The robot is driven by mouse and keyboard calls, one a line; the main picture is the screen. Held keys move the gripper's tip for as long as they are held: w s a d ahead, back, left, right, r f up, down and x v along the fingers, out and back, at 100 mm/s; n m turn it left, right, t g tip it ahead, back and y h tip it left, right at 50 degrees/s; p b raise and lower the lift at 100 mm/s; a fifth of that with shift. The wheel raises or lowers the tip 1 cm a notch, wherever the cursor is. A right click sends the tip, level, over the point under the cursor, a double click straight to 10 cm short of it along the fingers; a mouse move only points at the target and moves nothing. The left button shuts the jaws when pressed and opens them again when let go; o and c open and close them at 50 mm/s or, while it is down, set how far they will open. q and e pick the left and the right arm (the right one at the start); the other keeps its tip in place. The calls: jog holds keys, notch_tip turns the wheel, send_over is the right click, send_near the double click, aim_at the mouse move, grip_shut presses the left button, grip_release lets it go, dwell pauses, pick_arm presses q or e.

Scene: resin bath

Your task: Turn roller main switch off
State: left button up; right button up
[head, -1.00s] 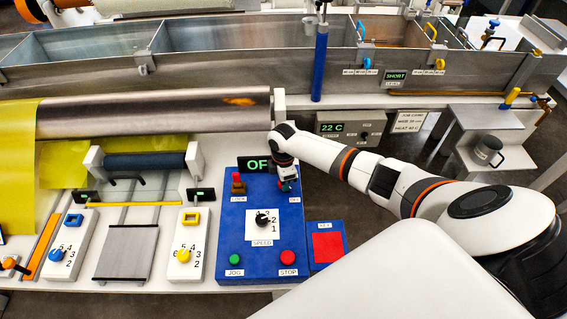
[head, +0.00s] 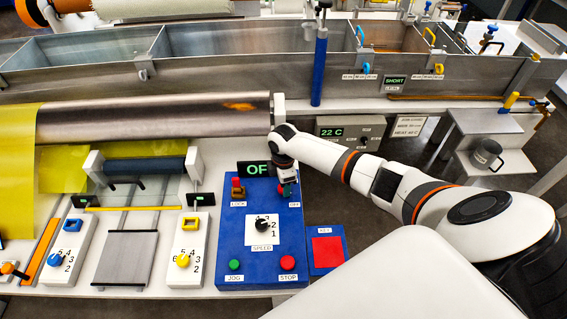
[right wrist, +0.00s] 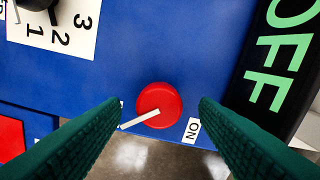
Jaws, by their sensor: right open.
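The main switch is a round red knob (right wrist: 158,98) with a white pointer bar, set near the edge of the blue control panel (head: 232,262). In the right wrist view its pointer lies toward the lower left, away from the ON label (right wrist: 191,131). The display (right wrist: 272,62) beside it reads OFF in green; in the head view my arm partly covers it. My right gripper (head: 288,191) is over the switch, its green fingers open on either side of the knob, with gaps visible. In the head view the gripper hides most of the switch. My left gripper is not in view.
A steel roller (head: 160,120) lies behind. A small red-topped box (head: 327,250) sits to the right.

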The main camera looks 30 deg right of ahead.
notch_tip(320, 180, up, 11)
jog(key=b, duration=0.1)
jog(key=shift+b, duration=0.35)
dwell(0.3)
